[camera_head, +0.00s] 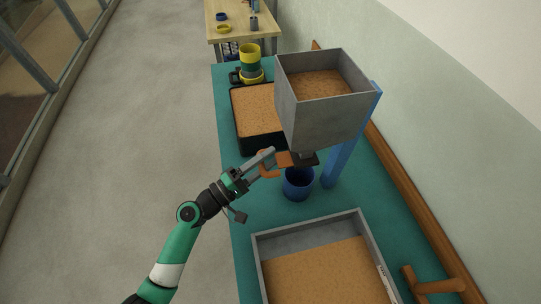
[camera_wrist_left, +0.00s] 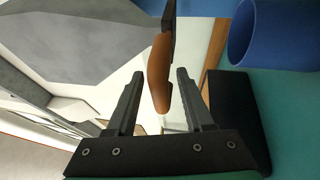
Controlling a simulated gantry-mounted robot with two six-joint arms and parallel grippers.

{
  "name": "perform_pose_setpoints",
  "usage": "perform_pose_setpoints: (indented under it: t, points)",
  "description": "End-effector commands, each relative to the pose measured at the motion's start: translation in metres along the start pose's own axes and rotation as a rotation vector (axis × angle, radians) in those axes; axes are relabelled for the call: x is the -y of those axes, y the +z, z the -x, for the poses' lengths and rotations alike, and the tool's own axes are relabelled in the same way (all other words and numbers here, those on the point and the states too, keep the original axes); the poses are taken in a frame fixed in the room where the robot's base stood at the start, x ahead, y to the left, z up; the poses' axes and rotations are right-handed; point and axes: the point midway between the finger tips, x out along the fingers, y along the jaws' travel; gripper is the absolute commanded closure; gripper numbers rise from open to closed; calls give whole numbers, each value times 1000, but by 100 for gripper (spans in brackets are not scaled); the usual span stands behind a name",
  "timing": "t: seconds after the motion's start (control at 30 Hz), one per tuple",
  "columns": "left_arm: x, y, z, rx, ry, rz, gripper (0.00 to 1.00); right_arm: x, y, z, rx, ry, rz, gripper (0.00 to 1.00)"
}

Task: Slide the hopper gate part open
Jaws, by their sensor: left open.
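The grey hopper (camera_head: 318,121) stands on a blue post and holds sand. Its gate (camera_head: 303,160), a dark slide with an orange handle (camera_head: 270,172), sticks out to the left below the hopper. My left gripper (camera_head: 266,160) is at this handle. In the left wrist view the orange handle (camera_wrist_left: 160,72) lies between the two open fingers (camera_wrist_left: 160,75), with a gap visible on each side. The hopper also fills the upper left of that view (camera_wrist_left: 75,40). How far the gate stands open cannot be told. My right gripper is not in view.
A blue cup (camera_head: 298,187) stands under the gate; it shows in the left wrist view (camera_wrist_left: 268,40). A black tray of sand (camera_head: 240,133) lies behind, a grey sand bin (camera_head: 262,262) in front. Stacked yellow and green pots (camera_head: 250,58) stand at the back. Wooden rail (camera_head: 400,180) right.

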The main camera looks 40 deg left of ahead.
Motion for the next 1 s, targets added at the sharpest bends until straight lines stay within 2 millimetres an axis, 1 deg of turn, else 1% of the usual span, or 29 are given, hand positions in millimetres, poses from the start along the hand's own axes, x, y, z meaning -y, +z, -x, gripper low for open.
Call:
perform_pose_setpoints:
  t: [0.03,0.1,0.37,0.5,0.57,0.6,0.67,1.0]
  points:
    - [0,1,-6,2,0,0,48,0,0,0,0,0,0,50]
    - [0,0,-10,0,1,0,48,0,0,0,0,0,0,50]
    - [0,0,-11,0,0,0,48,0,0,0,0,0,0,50]
    - [0,0,-11,0,0,0,73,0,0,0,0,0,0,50]
    - [0,0,-11,0,1,0,84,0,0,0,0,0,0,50]
    - [0,0,-11,0,1,0,91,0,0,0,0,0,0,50]
    - [-1,0,-11,0,2,0,100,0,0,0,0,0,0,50]
    - [-3,1,-11,1,7,1,100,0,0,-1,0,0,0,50]
